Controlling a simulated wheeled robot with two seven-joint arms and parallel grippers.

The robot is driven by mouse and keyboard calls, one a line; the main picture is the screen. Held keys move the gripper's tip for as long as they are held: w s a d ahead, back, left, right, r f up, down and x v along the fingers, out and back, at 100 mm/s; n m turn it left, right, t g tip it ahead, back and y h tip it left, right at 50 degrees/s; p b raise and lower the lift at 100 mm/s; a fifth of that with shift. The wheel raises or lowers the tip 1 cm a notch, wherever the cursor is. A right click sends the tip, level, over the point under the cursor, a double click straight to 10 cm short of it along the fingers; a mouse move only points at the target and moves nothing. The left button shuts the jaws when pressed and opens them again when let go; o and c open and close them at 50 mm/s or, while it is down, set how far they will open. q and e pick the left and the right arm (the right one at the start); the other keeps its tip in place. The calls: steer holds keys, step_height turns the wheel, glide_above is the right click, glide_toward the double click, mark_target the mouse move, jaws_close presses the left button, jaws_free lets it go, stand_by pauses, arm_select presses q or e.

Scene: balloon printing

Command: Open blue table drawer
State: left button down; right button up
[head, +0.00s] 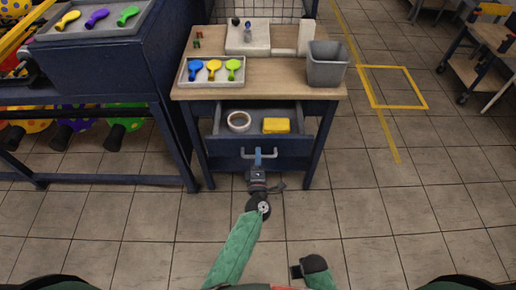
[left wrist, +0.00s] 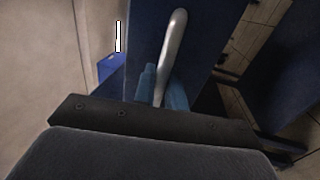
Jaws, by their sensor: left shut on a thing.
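The blue table (head: 262,92) with a light wooden top stands ahead of me in the head view. Its drawer (head: 225,153) is pulled out, and a tape roll (head: 239,122) and a yellow block (head: 276,126) lie inside. My left gripper (head: 258,158) is shut on the drawer's curved metal handle (head: 274,151). In the left wrist view, the blue fingertips (left wrist: 166,92) sit on both sides of the handle (left wrist: 171,50). Part of my right arm shows at the bottom of the head view; its fingertips cannot be made out.
A dark blue rack (head: 100,72) stands close on the left.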

arm_select(q)
steer(key=shift+s, duration=0.2)
arm_select(e)
steer(key=shift+f, duration=0.1)
arm_select(q)
steer(key=c, duration=1.5)
jaws_free()
steer(key=shift+c, duration=0.2)
